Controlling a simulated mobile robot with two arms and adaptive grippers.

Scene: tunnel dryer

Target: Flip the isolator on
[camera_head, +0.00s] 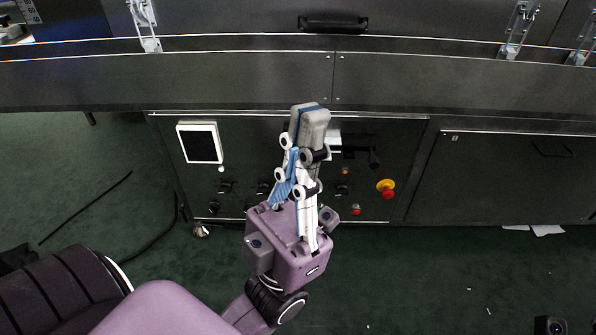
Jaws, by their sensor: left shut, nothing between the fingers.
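My left gripper (310,112) is shut and empty, with its fingers pointing up the picture in front of the control panel (265,135). A black handle-like switch (374,158) sits on the panel just right of the fingers and may be the isolator; its setting is too small to tell. The gripper appears apart from this switch. The fingers and gripper body hide the middle of the panel.
The panel also carries a white-framed screen (200,143), several small dark knobs and a red emergency button on yellow (386,188). The dryer's steel ledge (430,82) runs above. A dark cable (155,243) lies on the green floor at left; papers (546,230) lie at right.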

